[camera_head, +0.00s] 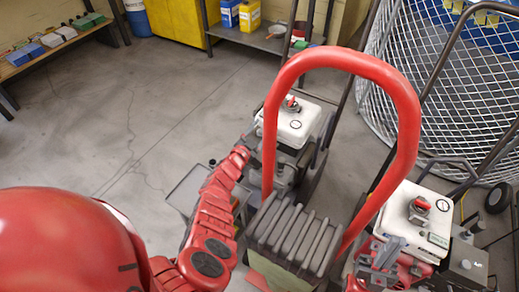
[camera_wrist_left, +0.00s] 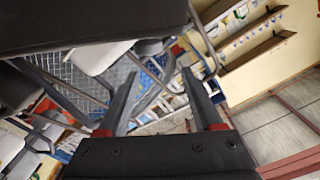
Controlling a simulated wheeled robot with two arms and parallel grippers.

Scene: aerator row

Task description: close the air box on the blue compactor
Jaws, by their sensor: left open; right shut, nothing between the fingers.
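Two machines with white boxes stand ahead in the head view. One white box (camera_head: 296,125) has a red knob on top and sits behind a tall red hoop. The other white box (camera_head: 410,228), also with a red knob, is at the right. I cannot tell which is the air box or which machine is the blue compactor. My right gripper (camera_head: 378,256) is shut and empty at the near left side of the right box; contact is unclear. My left gripper (camera_wrist_left: 158,92) is open and empty in the left wrist view, with a blue mesh area beyond it. Its fingers are unclear in the head view.
The red hoop (camera_head: 343,57) rises above a grey ribbed block (camera_head: 295,232) in the middle. A wire cage (camera_head: 450,85) stands at the right. A yellow cabinet (camera_head: 180,22) and a low shelf (camera_head: 270,40) are at the back. The floor at left is clear.

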